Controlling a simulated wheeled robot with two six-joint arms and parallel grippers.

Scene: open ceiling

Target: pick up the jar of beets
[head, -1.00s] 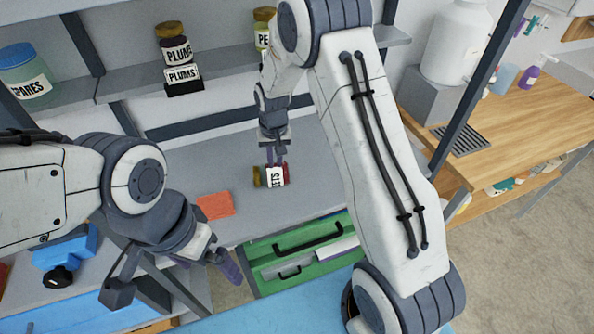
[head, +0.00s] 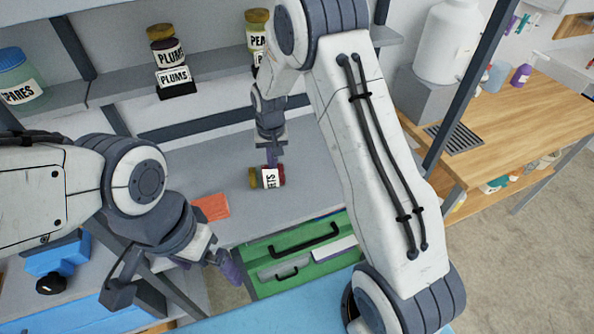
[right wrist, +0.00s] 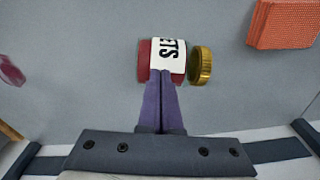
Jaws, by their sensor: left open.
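The jar of beets (head: 270,178) lies on its side on the grey bench. It has a red body, a white label with part of "BEETS" showing, and a gold lid pointing left in the head view. In the right wrist view the jar (right wrist: 168,55) lies just beyond the fingertips, lid to the right. My right gripper (head: 272,160) is above the jar; in the right wrist view its purple fingers (right wrist: 161,74) are together and overlap the jar's near edge, with nothing seen between them. Whether they touch it is unclear. My left gripper (head: 174,278) is open and empty, low at the left.
An orange-red block (head: 211,207) lies left of the jar. A green drawer or case (head: 300,262) with black handles is in front of the bench. Bare bench surrounds the jar.

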